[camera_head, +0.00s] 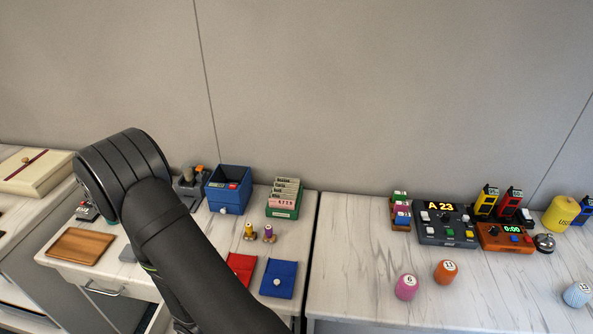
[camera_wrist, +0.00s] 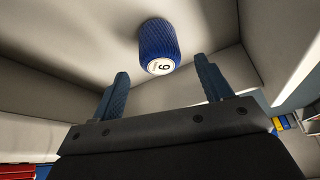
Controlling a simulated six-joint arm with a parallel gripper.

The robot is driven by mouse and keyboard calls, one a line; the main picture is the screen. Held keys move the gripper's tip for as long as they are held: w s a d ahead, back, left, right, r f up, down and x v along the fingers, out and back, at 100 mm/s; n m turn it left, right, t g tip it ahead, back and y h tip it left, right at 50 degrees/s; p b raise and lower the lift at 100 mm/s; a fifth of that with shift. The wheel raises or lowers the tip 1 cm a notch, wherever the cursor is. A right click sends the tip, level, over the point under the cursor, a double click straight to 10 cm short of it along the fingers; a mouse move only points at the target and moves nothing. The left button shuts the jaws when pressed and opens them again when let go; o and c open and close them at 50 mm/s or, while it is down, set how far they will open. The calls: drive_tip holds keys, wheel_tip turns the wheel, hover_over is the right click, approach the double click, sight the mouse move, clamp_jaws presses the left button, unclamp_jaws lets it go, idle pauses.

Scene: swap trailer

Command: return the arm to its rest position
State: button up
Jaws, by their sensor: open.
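My gripper (camera_wrist: 161,88) is open in the wrist view, its two blue ridged fingers wide apart with nothing between them. A blue ridged cylinder marked 9 (camera_wrist: 158,42) lies beyond the fingertips, apart from them, on a pale surface enclosed by pale walls. In the head view my dark arm bends over the left table and covers part of it; the gripper is hidden there.
A wooden tray (camera_head: 80,246), a blue box (camera_head: 229,191), a green card box (camera_head: 283,203) and red and blue pouches (camera_head: 279,279) surround my arm. Pink (camera_head: 406,287) and orange (camera_head: 445,272) cylinders stand on the right table. The wall above is clear.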

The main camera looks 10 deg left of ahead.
drive_tip(key=shift+x, duration=3.5)
